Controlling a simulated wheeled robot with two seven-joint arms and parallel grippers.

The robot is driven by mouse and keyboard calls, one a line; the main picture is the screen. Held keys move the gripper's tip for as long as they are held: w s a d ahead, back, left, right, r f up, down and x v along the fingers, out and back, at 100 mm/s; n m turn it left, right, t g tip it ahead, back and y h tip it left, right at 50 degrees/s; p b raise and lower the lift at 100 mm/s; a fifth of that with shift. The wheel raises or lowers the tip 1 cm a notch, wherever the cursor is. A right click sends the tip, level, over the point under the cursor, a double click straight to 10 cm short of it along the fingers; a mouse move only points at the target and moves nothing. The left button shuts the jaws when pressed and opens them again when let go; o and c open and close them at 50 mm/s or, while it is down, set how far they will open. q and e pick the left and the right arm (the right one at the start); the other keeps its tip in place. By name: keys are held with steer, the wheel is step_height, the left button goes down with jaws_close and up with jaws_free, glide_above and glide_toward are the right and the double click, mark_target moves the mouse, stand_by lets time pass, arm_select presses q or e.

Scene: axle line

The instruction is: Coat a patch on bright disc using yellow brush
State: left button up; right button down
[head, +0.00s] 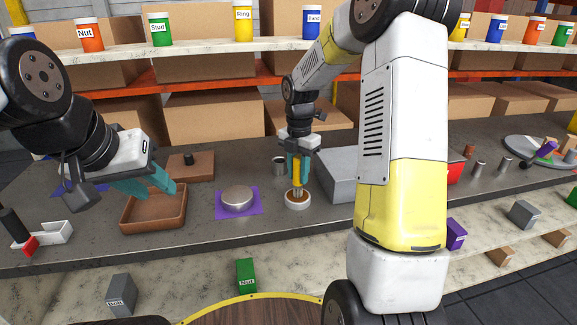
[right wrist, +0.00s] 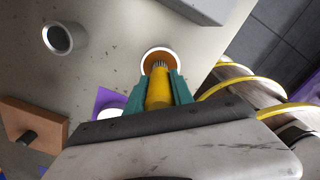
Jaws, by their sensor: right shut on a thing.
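The bright disc (head: 237,197) is a silvery round piece lying on a purple mat (head: 222,212) on the dark bench; part of it shows in the right wrist view (right wrist: 109,114). My right gripper (head: 298,172) is shut on the yellow brush (head: 296,175), held upright with bristles down. The bristle end is at a small white-rimmed dish (head: 297,205) with orange-brown contents, right of the disc. In the right wrist view the brush (right wrist: 159,88) points into the dish (right wrist: 144,60); I cannot tell how deep it sits. My left gripper (head: 155,187) is above the brown tray, apart from the disc; its fingers overlap in view.
A brown tray (head: 153,222) and a brown block with a black knob (head: 190,166) lie left of the mat. A metal cup (head: 279,166) stands behind the dish. A grey box (head: 337,176) stands close right of it. Labelled jars line the shelf behind.

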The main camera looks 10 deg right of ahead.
mark_target(299, 157)
stand_by(0.4)
steer(key=shift+r, duration=3.45)
